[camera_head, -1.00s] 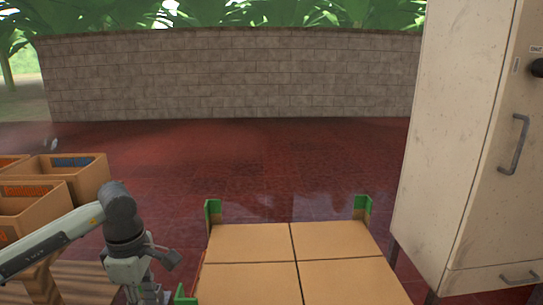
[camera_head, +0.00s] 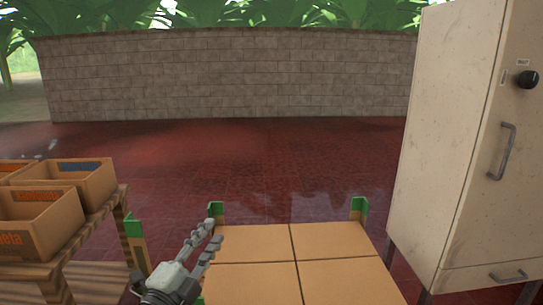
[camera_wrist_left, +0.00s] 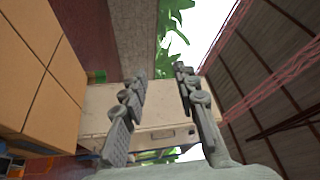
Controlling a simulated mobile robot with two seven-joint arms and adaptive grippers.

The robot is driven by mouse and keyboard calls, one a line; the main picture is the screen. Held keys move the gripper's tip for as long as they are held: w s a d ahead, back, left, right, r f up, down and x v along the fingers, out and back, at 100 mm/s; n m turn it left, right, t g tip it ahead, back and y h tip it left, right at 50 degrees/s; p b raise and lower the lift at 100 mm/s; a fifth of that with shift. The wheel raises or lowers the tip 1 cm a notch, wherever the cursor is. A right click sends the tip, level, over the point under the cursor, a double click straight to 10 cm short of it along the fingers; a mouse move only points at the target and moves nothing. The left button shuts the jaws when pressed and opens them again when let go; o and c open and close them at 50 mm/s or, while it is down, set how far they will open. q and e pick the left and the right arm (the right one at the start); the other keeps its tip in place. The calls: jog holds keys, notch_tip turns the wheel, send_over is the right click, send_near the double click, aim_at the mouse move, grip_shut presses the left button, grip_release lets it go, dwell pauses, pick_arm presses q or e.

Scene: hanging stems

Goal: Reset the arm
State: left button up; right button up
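My left gripper (camera_head: 203,243) shows at the bottom of the head view, left of the tan box-topped platform (camera_head: 334,240). Its two fingers point up and to the right, spread apart with nothing between them. In the left wrist view the left gripper (camera_wrist_left: 160,82) also has its fingers apart and empty, with the platform's tan blocks (camera_wrist_left: 40,75) to the left. My right gripper is not in either view.
Cardboard boxes (camera_head: 38,222) stand on a wooden table (camera_head: 98,268) at the left. A tall off-white cabinet (camera_head: 455,150) stands at the right. A brick wall (camera_head: 230,75) runs across the back. The red tiled floor (camera_head: 270,165) before it is clear.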

pick_arm(q)
jog(key=s+a+f+n+g+y+p, duration=0.1)
jog(key=s+a+f+n+g+y, duration=0.4)
jog(key=f, duration=0.5)
jog(key=s+a+f+n+g+y, duration=0.2)
jog(key=s+a+f+n+y, duration=0.2)
jog(key=a+f+n, duration=0.55)
jog(key=s+f+n+g, duration=0.1)
jog(key=s+f+g, duration=0.3)
jog(key=s+f, duration=0.3)
jog(key=s+f+n+g, duration=0.2)
jog(key=s+f+g, duration=0.2)
jog(key=s+f, duration=0.3)
jog(key=s+p, duration=0.1)
jog(key=s, duration=0.4)
jog(key=shift+s+d+g+h, duration=0.3)
jog(key=shift+d+g+h, duration=0.05)
jog(key=shift+g+h, duration=0.05)
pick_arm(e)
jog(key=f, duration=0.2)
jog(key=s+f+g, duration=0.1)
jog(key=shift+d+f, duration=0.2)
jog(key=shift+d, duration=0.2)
